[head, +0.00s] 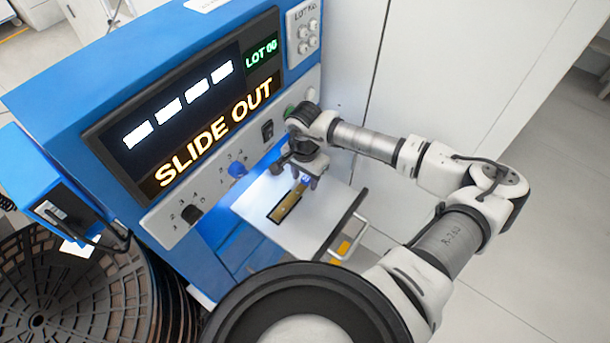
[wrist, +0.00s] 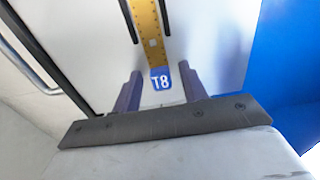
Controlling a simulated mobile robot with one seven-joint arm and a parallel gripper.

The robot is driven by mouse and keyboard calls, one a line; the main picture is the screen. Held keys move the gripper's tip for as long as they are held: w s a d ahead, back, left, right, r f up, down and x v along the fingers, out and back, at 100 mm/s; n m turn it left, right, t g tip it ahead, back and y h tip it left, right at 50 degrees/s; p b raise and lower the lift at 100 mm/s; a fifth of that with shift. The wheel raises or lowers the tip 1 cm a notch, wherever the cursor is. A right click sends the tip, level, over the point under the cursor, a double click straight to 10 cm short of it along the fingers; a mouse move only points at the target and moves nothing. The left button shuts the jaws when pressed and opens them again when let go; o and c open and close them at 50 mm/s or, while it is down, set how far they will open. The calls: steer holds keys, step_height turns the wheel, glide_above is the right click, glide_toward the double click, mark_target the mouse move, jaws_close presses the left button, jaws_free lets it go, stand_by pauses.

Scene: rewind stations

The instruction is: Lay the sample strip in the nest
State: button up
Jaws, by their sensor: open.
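The sample strip (head: 287,205) is yellow with a blue end tab marked T8. It lies on the pulled-out white slide, inside the dark-edged nest (head: 271,217). In the wrist view the strip (wrist: 149,35) runs between the nest's two dark sides (wrist: 128,20), and its tab (wrist: 161,79) sticks out toward me. My gripper (head: 305,180) is over the tab end of the strip. In the wrist view my gripper (wrist: 160,74) has its fingers apart, one on each side of the tab, with gaps between. Whether the strip lies fully flat cannot be told.
The blue machine (head: 60,85) has a display (head: 190,105) reading SLIDE OUT and LOT 00, with knobs below. The slide (head: 255,200) has a handle (head: 350,230) at its front right. Dark reels (head: 80,285) stand at lower left. Floor at right is clear.

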step_height(320, 180, up, 12)
steer(key=b, duration=0.1)
steer(key=shift+b, duration=0.3)
stand_by(0.5)
